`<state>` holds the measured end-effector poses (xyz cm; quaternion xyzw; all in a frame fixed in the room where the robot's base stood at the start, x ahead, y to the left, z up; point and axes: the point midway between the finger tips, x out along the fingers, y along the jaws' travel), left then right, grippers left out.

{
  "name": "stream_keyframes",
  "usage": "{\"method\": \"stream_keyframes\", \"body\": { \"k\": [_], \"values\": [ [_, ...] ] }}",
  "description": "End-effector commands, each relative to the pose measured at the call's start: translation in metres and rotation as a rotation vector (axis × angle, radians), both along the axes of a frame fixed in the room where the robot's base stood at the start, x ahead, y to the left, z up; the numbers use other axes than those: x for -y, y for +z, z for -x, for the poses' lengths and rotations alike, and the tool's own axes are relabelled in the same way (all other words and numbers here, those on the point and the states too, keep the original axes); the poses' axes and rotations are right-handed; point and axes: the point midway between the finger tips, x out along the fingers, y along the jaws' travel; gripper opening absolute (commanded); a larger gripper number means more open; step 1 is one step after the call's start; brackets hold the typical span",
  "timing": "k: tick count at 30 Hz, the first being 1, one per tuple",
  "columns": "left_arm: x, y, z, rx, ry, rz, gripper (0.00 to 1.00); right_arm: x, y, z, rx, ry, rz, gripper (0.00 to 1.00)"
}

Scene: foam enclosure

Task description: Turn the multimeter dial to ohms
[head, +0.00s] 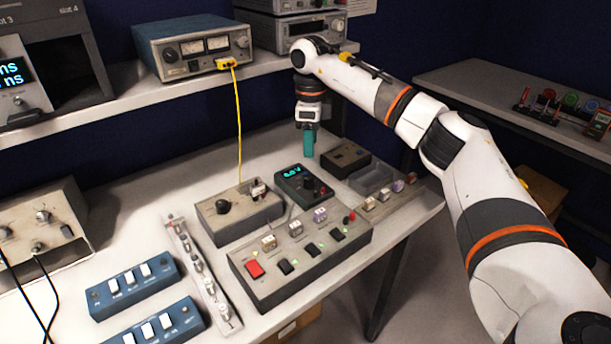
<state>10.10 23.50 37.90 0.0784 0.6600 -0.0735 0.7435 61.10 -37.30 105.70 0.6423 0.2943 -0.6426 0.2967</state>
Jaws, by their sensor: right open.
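The multimeter (291,190) lies on the bench near the middle of the head view. It is a dark box with a small lit teal display (291,171), which seems to end in "V". Its round black dial (308,183) is on the top face, but I cannot make out the dial's pointer or markings. My right gripper (309,155) points down with teal fingers, above and behind the multimeter and apart from the dial. Its fingers look nearly edge-on, and nothing shows between them. My left gripper is out of view.
A grey box with a black knob (235,212) stands left of the multimeter. A switch panel with a red button (254,268) lies in front. A dark box (346,158) and a clear tray (370,179) stand to the right. A yellow cable (238,125) hangs from the shelf behind.

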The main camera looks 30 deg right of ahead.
Motion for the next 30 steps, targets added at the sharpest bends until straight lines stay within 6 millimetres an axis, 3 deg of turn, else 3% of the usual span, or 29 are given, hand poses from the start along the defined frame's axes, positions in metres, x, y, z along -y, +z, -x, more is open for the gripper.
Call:
{"method": "stream_keyframes", "body": {
  "k": [3, 6, 11, 15, 19, 28, 30],
  "values": [
    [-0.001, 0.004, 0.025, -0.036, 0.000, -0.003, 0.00, 0.000, -0.023, 0.001, -0.004, 0.000, 0.000, 0.48],
    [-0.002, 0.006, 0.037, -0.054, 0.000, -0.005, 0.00, 0.000, -0.043, 0.001, -0.005, 0.000, 0.000, 0.48],
    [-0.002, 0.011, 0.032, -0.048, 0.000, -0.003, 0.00, -0.001, -0.074, 0.001, -0.004, 0.001, -0.002, 0.48],
    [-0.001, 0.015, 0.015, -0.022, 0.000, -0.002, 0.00, -0.001, -0.092, 0.000, -0.002, 0.002, -0.001, 0.48],
    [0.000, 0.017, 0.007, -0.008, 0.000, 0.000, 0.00, -0.001, -0.102, 0.000, -0.001, 0.002, -0.002, 0.48],
    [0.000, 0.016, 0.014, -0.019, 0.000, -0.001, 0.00, -0.001, -0.105, 0.000, 0.001, 0.002, -0.002, 0.48],
    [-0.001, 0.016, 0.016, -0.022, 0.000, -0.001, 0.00, -0.001, -0.105, 0.000, 0.001, 0.002, -0.002, 0.40]
  ]
}}
